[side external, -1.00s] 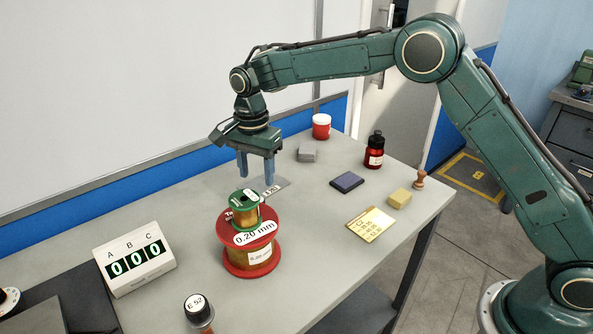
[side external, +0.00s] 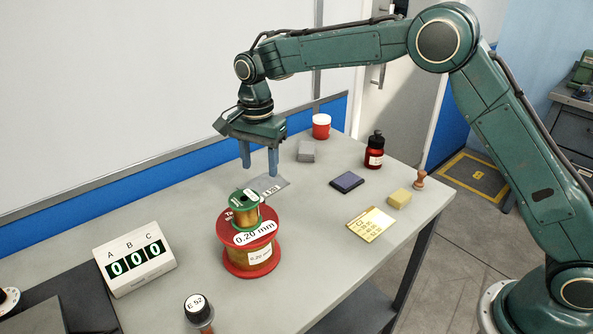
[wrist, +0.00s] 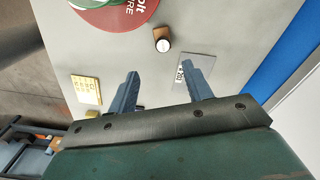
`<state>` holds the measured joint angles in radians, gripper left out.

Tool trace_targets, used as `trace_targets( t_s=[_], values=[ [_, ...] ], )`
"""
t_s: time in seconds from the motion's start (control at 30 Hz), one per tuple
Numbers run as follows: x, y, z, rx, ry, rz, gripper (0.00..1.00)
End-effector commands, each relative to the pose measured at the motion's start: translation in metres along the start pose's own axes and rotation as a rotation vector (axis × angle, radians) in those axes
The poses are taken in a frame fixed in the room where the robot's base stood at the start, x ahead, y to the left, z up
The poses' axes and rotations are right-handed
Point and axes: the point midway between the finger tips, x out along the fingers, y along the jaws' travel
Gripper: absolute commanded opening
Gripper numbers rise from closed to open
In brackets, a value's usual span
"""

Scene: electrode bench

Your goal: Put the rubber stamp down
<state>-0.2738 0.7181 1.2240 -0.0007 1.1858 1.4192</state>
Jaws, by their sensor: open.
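In the wrist view, a small brown, round thing with a dark band and pale face (wrist: 161,38), which looks like the rubber stamp, stands on the bench beyond and between my fingertips, apart from them. It is not visible in the side view, where the wire spools block part of the bench. My gripper (side external: 259,170) is open and empty above the bench, behind the spools and near a grey plate (side external: 268,186). Its two spread fingers also show in the wrist view (wrist: 163,82).
A red spool (side external: 250,265) bears a green one (side external: 247,222). A counter box (side external: 137,268) and a labelled E 52 piece (side external: 196,306) are nearer. A dark pad (side external: 347,182), gold plate (side external: 371,223), yellow block (side external: 400,197) and wooden pawn-shaped piece (side external: 419,179) lie right.

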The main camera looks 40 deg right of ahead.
Motion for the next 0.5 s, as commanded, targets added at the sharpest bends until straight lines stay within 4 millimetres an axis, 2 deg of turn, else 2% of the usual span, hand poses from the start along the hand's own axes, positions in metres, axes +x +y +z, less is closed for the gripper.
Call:
trace_targets(
  t_s=[0.27, 0.5],
  values=[
    [-0.054, 0.04, -0.013, -0.134, 0.016, -0.061, 0.5],
    [-0.101, 0.092, -0.021, -0.293, 0.048, -0.12, 0.5]
  ],
)
